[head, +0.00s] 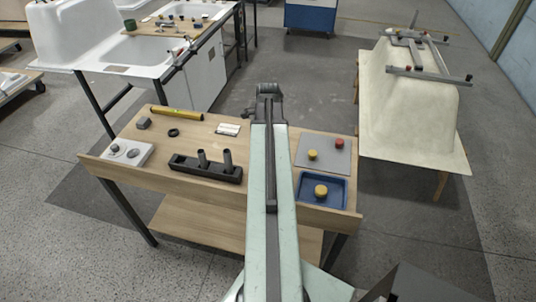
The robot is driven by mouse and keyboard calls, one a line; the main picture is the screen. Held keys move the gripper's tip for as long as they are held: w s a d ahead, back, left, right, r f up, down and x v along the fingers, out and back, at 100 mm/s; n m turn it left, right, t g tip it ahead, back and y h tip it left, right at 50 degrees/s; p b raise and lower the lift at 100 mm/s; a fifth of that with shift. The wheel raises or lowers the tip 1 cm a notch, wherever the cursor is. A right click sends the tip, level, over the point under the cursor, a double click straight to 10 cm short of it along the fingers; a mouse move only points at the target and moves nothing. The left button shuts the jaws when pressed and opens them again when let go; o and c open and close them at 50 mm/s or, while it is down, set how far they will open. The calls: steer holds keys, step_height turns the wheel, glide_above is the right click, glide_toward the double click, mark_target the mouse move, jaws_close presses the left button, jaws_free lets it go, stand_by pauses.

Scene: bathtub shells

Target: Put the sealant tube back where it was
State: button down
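I cannot surely pick out a sealant tube. A black rack (190,171) on the wooden workbench (255,183) holds two upright dark cylinders: a shorter left one (202,157) and a taller right one (227,160). They may be tubes, but they are too small to tell. My arm reaches away over the bench, right of the rack. My gripper (268,90) is at its far end, past the bench's back edge. I see it from behind; its fingers and anything between them are hidden.
The bench also holds a yellow bar (177,113), a black ring (173,132), a grey block (143,123), a white plate (113,159), a grey mat (335,146) and a blue tray (305,190). White tub shells (140,50) stand back left, a cream shell (400,105) at right.

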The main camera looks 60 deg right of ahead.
steer(key=shift+f, duration=0.7)
steer(key=c, duration=1)
jaws_free()
steer(key=shift+r, duration=0.1)
step_height(320, 180, up, 13)
steer(key=p, duration=1.2)
steer(key=shift+f+p, duration=0.2)
steer(key=shift+p, duration=0.1)
steer(key=shift+f, duration=0.1)
